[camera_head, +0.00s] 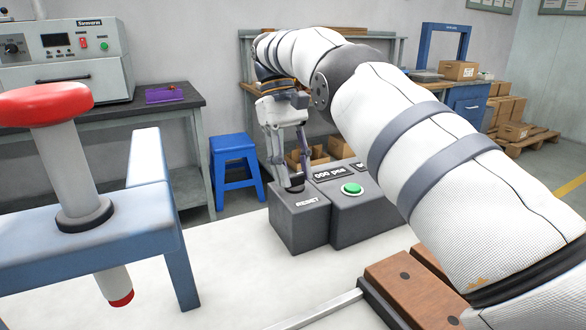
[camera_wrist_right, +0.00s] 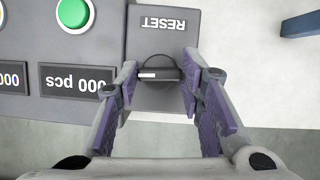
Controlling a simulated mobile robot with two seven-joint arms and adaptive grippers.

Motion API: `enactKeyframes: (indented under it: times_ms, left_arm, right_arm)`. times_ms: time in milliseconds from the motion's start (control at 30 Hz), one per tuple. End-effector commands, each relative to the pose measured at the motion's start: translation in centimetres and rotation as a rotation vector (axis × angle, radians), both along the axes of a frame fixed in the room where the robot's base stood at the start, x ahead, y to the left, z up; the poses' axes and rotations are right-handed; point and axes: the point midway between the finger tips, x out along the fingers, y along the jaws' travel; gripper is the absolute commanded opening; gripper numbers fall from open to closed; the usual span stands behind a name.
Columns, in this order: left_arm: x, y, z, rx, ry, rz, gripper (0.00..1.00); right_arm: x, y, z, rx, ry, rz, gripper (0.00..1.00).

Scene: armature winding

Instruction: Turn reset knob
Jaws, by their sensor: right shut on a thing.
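The reset knob (camera_wrist_right: 158,74) is a dark round knob with a white pointer line, on top of a grey box (camera_head: 300,222) labelled RESET. The white pointer line lies crosswise, toward the left in that view. My left gripper is not in view.
Beside the reset box stands a grey counter box with a green button (camera_head: 352,188) and a display (camera_head: 329,173). A blue stand (camera_head: 90,245) with a red-topped plunger (camera_head: 45,100) is at the left. Wooden blocks (camera_head: 415,290) lie at front right. White tabletop between is clear.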

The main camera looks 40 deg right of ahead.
Motion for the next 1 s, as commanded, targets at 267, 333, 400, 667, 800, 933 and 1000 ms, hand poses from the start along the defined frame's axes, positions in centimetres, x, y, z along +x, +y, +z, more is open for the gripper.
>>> enactKeyframes:
  times_ms: [267,333,400,667,800,933,1000]
  left_arm:
    - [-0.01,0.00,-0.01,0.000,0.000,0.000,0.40]
    - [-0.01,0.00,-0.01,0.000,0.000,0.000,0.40]
    - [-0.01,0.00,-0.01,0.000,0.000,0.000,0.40]
    - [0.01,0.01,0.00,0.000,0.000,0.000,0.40]
    - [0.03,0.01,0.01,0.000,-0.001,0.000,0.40]
    - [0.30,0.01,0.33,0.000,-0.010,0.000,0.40]
    - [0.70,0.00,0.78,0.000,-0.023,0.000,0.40]
  right_arm:
    - [-0.02,-0.01,-0.05,-0.001,0.001,-0.003,0.07]
    - [-0.02,-0.01,-0.05,-0.001,0.001,-0.003,0.48]
    - [-0.02,-0.01,-0.05,-0.001,0.001,-0.002,0.55]
    - [-0.01,0.00,-0.02,0.000,0.001,-0.001,0.55]
    - [-0.01,0.01,0.00,-0.001,0.000,0.004,0.55]
    - [-0.02,0.19,0.24,-0.002,-0.001,0.124,0.55]
    - [-0.08,0.35,0.55,-0.002,-0.003,0.275,0.55]
